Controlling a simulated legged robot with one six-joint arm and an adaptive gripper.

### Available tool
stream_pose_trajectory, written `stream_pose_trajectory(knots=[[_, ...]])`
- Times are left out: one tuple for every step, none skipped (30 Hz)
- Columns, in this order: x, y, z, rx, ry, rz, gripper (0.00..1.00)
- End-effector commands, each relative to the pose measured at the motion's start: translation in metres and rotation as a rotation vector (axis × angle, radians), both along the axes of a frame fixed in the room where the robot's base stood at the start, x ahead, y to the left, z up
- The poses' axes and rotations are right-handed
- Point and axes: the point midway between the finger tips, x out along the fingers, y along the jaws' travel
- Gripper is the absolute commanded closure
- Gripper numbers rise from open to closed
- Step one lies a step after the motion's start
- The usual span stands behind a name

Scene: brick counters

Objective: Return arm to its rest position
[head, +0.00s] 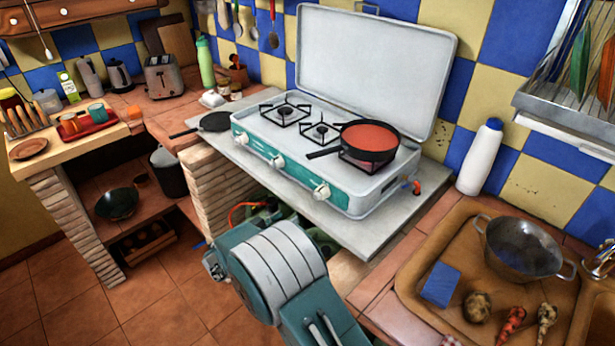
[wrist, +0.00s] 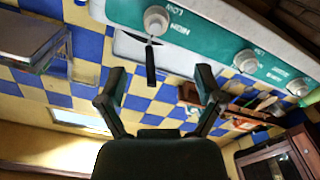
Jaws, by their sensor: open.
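My gripper (wrist: 161,72) shows in the wrist view with its two dark fingers spread apart and nothing between them. The green stove front (wrist: 200,35) with its white knobs runs across the top of that view, beyond the fingertips. A thin black handle-like shape (wrist: 151,62) appears between the fingers in the picture, apart from them. In the head view, my teal and grey arm (head: 275,272) is bent in front of the counter at the lower middle. My gripper's fingers cannot be made out there.
The camping stove (head: 335,178) stands on a grey slab with its lid up. A red-filled pan (head: 370,137) sits on its right burner. A black pan (head: 215,121) lies left of it. A wooden tray (head: 425,262) with a colander (head: 522,246) is at right. Open floor (head: 160,300) lies at left.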

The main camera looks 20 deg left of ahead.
Motion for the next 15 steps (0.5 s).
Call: stream_pose_trajectory(knots=[[0.0,0.0,0.0,0.0,0.0,0.0,0.14],[0.0,0.0,0.0,0.0,0.0,-0.001,0.14],[0.001,-0.002,0.002,0.0,0.004,-0.006,0.14],[0.002,-0.006,0.004,0.0,0.011,-0.015,0.14],[0.004,-0.011,0.008,-0.001,0.022,-0.028,0.14],[0.006,-0.021,0.015,-0.002,0.044,-0.052,0.14],[0.008,-0.03,0.022,-0.003,0.068,-0.076,0.14],[0.01,-0.042,0.03,-0.005,0.095,-0.101,0.14],[0.012,-0.059,0.04,-0.004,0.139,-0.138,0.14],[0.013,-0.072,0.049,-0.004,0.175,-0.167,0.14],[0.013,-0.086,0.056,-0.003,0.213,-0.194,0.14],[0.012,-0.104,0.065,0.001,0.263,-0.227,0.14],[0.011,-0.117,0.072,0.006,0.3,-0.25,0.14],[0.01,-0.13,0.079,0.011,0.339,-0.271,0.14],[0.006,-0.147,0.087,0.021,0.387,-0.296,0.14]])
